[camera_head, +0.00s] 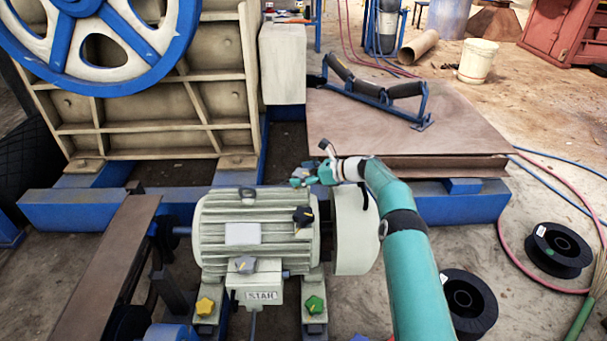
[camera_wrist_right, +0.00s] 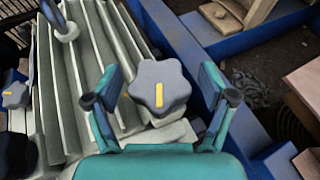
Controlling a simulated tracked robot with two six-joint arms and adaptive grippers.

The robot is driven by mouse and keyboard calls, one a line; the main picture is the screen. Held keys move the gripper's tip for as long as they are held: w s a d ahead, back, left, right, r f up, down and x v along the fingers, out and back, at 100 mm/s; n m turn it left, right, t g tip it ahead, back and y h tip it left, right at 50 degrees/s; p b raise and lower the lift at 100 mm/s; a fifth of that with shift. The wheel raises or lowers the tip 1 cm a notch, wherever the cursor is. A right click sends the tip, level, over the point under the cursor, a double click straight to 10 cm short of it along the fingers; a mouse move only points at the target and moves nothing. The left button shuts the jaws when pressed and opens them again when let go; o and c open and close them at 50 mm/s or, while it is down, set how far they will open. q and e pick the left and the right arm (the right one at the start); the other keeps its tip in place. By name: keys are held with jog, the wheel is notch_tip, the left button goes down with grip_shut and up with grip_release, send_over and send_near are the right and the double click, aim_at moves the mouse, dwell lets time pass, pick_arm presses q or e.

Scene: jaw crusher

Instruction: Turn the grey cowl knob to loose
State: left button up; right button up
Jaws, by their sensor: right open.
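The grey knob (camera_wrist_right: 159,88), star-shaped with a yellow line, sits between the two spread fingers of my right gripper (camera_wrist_right: 160,100) in the wrist view. The gripper is open; I see no firm contact with the knob. The yellow line runs nearly up and down there. In the head view my right gripper (camera_head: 303,180) is at the far side of the ribbed motor (camera_head: 220,215), by its pale end cowl (camera_head: 352,230). I cannot make out that knob in the head view. My left gripper is not in view.
Another grey knob (camera_head: 245,264), a black knob (camera_head: 303,215), a yellow knob (camera_head: 205,306) and a green knob (camera_head: 314,304) are on or around the motor. A lifting eye (camera_wrist_right: 65,25) stands on top. A blue beam (camera_head: 440,205) runs behind. Black reels (camera_head: 558,248) lie right.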

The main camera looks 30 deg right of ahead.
jog(key=v, duration=1.2)
jog(key=shift+f, duration=0.15)
